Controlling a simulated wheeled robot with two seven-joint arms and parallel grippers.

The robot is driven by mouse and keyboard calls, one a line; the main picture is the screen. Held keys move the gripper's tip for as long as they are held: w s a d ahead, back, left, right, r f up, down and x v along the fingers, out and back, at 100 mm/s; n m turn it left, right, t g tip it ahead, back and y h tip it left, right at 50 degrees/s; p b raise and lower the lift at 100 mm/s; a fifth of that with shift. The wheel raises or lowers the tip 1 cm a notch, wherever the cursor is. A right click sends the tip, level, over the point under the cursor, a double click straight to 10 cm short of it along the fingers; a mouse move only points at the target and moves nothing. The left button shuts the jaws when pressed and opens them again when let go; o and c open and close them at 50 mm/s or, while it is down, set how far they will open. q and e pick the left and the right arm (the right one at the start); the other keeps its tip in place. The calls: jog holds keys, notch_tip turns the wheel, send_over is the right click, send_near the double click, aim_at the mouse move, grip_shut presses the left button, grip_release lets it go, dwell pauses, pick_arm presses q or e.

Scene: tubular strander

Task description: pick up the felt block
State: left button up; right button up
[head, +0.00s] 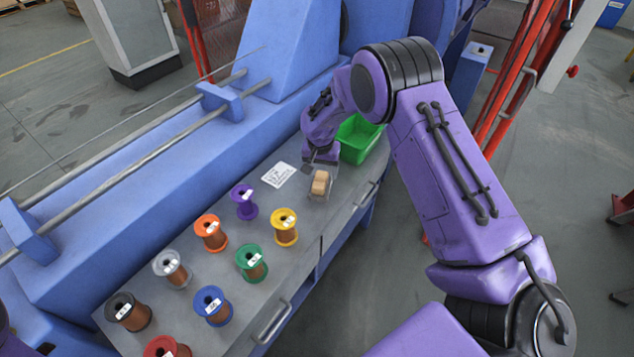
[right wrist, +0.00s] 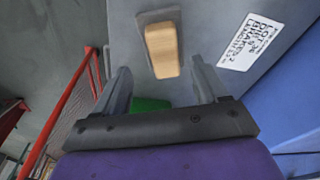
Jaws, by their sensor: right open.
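The felt block (head: 320,183) is a small tan block on the grey bench top, at the far end past the spools. In the right wrist view the felt block (right wrist: 162,50) lies on a darker grey base, ahead of the fingers and roughly centred between them. My right gripper (head: 321,168) is just behind the block in the head view, pointing down at it. In the right wrist view the right gripper (right wrist: 161,80) is open, with nothing between its fingers. My left gripper is not in view.
Several wire spools, such as the yellow one (head: 285,227) and the purple one (head: 243,202), stand on the bench (head: 195,262). A white label card (head: 279,174) lies left of the block. A green bin (head: 362,140) stands behind. The blue machine (head: 150,170) runs along the left.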

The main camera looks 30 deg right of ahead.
aim_at(320, 179)
jog(key=shift+s+d+f, duration=0.15)
jog(key=shift+f, duration=0.6)
jog(key=f, duration=0.1)
jog(key=w+f+p, duration=0.1)
jog(key=f, duration=0.1)
jog(key=w+f, duration=0.1)
jog(key=shift+d+f, duration=0.15)
jog(key=shift+f, duration=0.25)
jog(key=shift+s, duration=0.25)
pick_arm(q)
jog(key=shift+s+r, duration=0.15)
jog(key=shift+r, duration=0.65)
pick_arm(e)
jog(key=c, duration=1.2)
